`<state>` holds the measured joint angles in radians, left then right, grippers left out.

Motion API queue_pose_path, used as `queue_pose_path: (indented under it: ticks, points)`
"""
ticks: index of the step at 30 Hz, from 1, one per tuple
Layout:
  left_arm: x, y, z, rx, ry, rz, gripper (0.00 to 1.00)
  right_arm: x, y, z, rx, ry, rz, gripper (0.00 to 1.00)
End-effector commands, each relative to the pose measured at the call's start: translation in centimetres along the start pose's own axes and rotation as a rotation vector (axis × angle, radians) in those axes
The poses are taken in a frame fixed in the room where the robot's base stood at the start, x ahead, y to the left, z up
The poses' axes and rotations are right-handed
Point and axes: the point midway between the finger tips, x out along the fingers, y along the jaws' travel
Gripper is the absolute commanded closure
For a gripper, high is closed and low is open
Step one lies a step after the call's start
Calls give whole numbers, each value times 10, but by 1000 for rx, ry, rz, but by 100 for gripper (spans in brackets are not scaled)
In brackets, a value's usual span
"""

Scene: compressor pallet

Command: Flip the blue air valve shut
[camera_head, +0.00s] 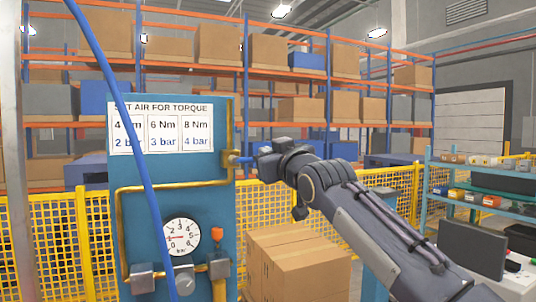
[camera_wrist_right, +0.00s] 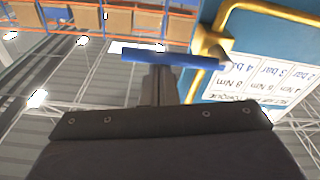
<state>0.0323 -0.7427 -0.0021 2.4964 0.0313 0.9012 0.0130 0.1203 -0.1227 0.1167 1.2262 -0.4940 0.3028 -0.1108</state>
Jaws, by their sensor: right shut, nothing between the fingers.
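The blue air valve's lever (camera_head: 240,160) sticks out sideways from a brass body (camera_head: 230,134) at the right edge of the blue panel (camera_head: 170,175). In the right wrist view the blue lever (camera_wrist_right: 150,55) runs across the picture, out from the brass body (camera_wrist_right: 210,44). My right gripper (camera_head: 256,160) is at the lever's outer side, shut with nothing between its fingers. Its fingertips (camera_wrist_right: 157,72) show right at the lever in the wrist view; I cannot tell whether they touch it. My left gripper is not in view.
The panel carries a torque sign (camera_head: 162,128), a pressure gauge (camera_head: 182,236) and an orange-topped fitting (camera_head: 218,240). A blue hose (camera_head: 140,155) hangs in front of it. Cardboard boxes (camera_head: 305,272) stand right of the panel, before a yellow fence (camera_head: 400,182). Shelves stand at the right.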

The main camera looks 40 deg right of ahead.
Motion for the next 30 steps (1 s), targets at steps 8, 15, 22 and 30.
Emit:
queue_pose_path:
  ticks: [8, 15, 22, 30]
  points:
    - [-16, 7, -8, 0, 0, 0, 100, 4, 5, -20, 1, 0, 0, 100]
    - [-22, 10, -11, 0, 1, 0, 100, -11, 9, -35, 0, 2, 0, 100]
    - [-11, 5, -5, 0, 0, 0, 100, -56, 8, -36, 0, 4, 1, 100]
    - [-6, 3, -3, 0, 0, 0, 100, -89, 6, -37, 0, 0, -1, 100]
